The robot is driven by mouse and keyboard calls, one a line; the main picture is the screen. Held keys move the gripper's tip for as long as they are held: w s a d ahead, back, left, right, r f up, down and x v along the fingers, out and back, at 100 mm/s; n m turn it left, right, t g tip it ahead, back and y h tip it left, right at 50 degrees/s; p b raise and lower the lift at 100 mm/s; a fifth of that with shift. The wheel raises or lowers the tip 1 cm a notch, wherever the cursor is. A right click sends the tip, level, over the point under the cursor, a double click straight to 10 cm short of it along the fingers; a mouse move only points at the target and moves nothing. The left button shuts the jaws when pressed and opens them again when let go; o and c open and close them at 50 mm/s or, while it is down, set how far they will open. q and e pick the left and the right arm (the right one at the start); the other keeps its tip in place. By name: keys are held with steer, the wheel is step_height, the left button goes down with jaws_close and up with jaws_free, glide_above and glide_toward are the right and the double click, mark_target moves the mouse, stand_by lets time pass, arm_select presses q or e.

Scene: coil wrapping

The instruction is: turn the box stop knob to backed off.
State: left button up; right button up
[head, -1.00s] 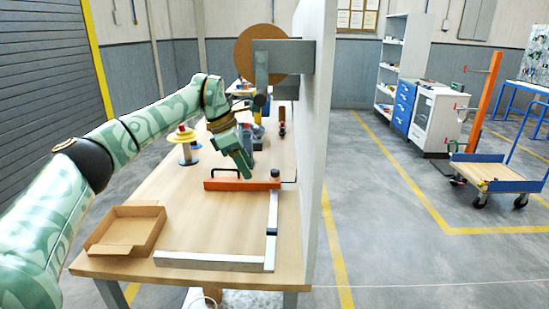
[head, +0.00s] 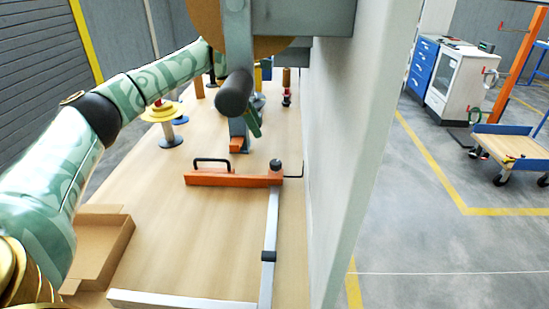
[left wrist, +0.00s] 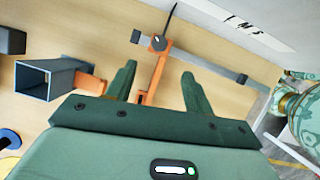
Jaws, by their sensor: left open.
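A dark round knob (head: 276,165) sits at the right end of an orange bar (head: 225,179), where a grey metal rail joins it. In the left wrist view, the dark knob (left wrist: 158,42) with a small pale mark shows beyond my fingertips, on the orange bar (left wrist: 155,75). My left gripper (left wrist: 158,70) is open, with its two green fingers apart and nothing between them. The knob lies just past the gap, apart from the fingers as far as I can tell. In the head view, only a green part of my left gripper (head: 254,123) shows behind a grey post. My right gripper is not visible.
A grey post with a dark roller (head: 234,93) hangs in front of the gripper. A tall pale panel (head: 350,150) stands close right of the knob. A cardboard tray (head: 115,240) is at left; a yellow-topped spool (head: 163,113) stands further back.

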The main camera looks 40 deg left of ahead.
mark_target(275, 162)
arm_select(q)
steer(key=b+x, duration=0.3)
steer(key=x, duration=0.9)
steer(key=shift+a+f, duration=0.1)
steer(key=shift+a, duration=0.05)
steer(key=shift+f+b, duration=0.35)
steer(key=shift+f, duration=0.05)
steer(key=c, duration=1)
